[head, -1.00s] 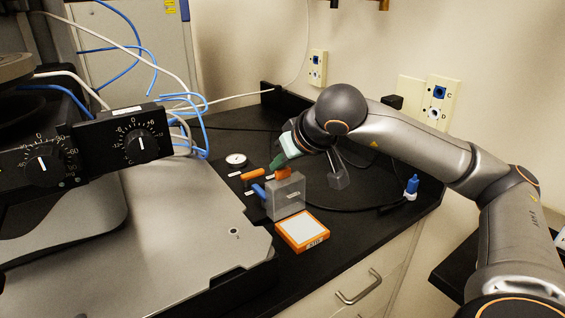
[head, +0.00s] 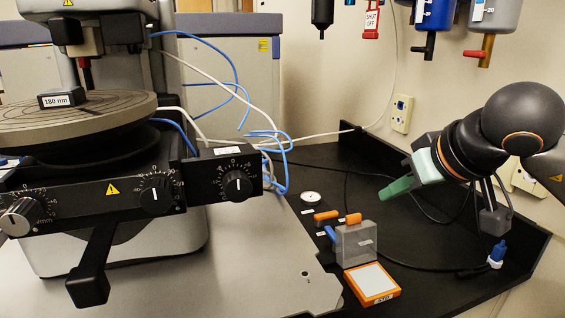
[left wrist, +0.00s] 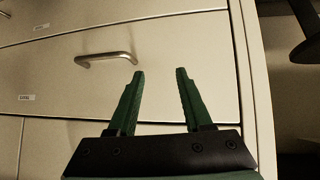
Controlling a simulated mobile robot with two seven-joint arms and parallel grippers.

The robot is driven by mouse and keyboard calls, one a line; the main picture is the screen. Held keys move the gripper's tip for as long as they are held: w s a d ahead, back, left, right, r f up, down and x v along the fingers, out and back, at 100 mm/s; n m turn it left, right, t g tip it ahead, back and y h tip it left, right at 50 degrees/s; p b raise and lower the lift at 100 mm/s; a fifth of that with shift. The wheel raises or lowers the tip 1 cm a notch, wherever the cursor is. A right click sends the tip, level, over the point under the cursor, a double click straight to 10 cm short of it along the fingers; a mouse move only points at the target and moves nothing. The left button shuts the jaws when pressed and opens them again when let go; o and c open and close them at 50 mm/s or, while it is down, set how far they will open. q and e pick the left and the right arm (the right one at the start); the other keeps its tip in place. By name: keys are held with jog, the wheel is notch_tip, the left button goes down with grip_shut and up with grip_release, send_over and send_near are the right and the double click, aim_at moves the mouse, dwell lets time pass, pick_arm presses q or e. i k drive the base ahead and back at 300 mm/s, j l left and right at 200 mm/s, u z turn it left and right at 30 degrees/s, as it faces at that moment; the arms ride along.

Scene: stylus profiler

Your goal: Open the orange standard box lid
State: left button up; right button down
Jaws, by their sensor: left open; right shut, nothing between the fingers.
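The orange standard box (head: 372,284) lies flat on the black bench, with a pale top panel and an "STD" label on its front edge. Its lid looks closed. My right gripper (head: 384,196) has green fingers, shut and empty, in the air above and behind the grey holder, apart from the box. My left gripper (left wrist: 160,75) is open and empty in the left wrist view, in front of a cream drawer front. It does not show in the head view.
A grey translucent holder (head: 356,246) with an orange-handled tool in it stands right behind the box. Orange (head: 326,216) and blue handles lie to its left. The profiler (head: 230,270) fills the left. A blue-capped connector (head: 497,252) and black cable lie at right.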

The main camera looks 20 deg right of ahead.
aim_at(352, 220)
jog(key=k+j, duration=0.35)
jog(key=j, duration=0.15)
jog(key=k+j, duration=0.4)
jog(key=j, duration=0.1)
